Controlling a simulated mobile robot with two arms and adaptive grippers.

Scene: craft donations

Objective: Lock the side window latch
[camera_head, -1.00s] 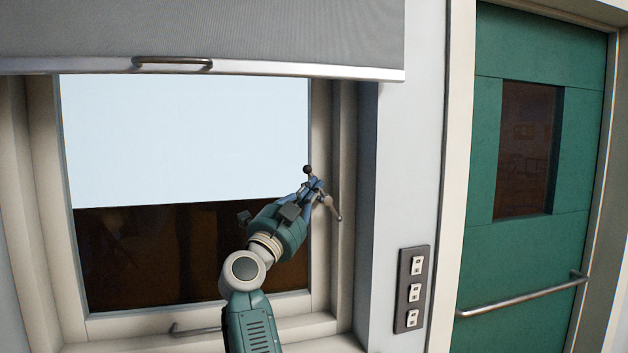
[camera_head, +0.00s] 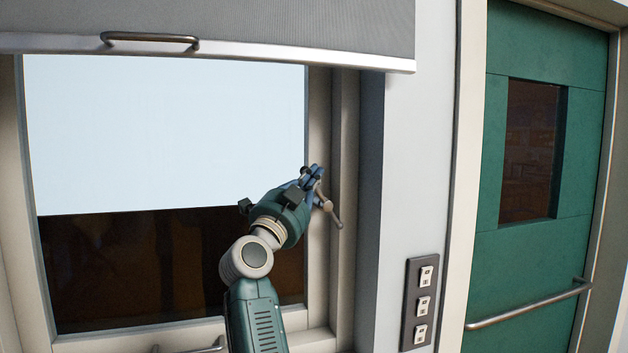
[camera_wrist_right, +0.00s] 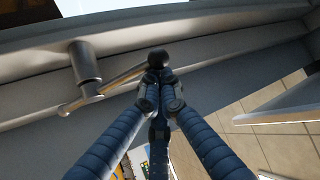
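The side window latch (camera_head: 326,203) is a metal lever on the right side of the window frame. In the right wrist view, its rod (camera_wrist_right: 120,80) runs from a round metal pivot post (camera_wrist_right: 85,62) to a black ball knob (camera_wrist_right: 158,57). My right gripper (camera_head: 312,178) is at the latch's knob end. In the wrist view its blue fingers (camera_wrist_right: 161,92) are closed together around the lever's end, just below the knob. The fingertips hide part of the rod. My left gripper is not in view.
A grey blind (camera_head: 240,25) with a bar handle (camera_head: 150,41) hangs over the window top. Right of the window are a switch panel (camera_head: 420,302) and a green door (camera_head: 470,250) with a push bar (camera_head: 530,304). Another handle (camera_head: 190,347) sits low on the window.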

